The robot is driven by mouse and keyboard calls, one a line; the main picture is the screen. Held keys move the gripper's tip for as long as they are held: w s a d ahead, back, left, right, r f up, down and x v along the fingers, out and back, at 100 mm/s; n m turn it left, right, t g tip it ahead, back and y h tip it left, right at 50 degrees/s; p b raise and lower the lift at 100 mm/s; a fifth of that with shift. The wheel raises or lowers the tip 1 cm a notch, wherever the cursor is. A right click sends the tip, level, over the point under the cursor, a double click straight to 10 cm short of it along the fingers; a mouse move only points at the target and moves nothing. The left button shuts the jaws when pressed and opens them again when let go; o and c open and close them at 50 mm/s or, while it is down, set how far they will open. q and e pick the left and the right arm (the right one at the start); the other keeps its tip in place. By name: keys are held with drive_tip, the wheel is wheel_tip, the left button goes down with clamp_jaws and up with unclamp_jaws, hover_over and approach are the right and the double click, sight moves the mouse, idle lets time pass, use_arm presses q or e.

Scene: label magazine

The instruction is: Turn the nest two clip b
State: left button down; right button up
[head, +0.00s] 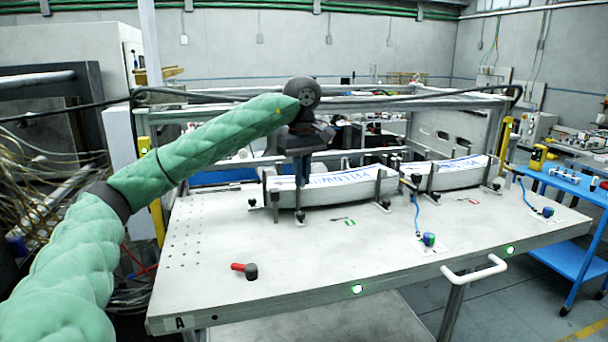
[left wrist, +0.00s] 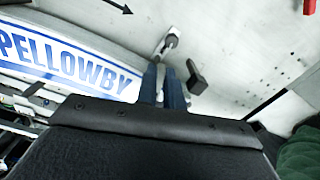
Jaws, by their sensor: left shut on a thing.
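A long pale curved part with a label in blue letters (head: 340,189) lies in the left nest on the table. The label reads PELLOWBY in the left wrist view (left wrist: 62,62). My right gripper is not in view.
A second nest (head: 455,179) with a labelled part stands to the right. A red-handled tool (head: 245,270) lies at the front left of the table (head: 210,285). Blue cables run to two blue-green pieces (head: 429,239). A white handle (head: 475,269) juts from the front edge.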

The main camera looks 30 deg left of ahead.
use_arm(q)
drive_tip(key=shift+s+a+r+m, duration=0.1)
drive_tip(key=shift+s+m, duration=0.05)
drive_tip(key=shift+m, duration=0.8)
drive_tip(key=shift+s+a+m, duration=0.1)
drive_tip(key=shift+s+m, duration=0.05)
drive_tip(key=shift+m, duration=0.8)
drive_tip(key=c, duration=1.5)
unclamp_jaws()
drive_tip(key=shift+r, duration=3.9)
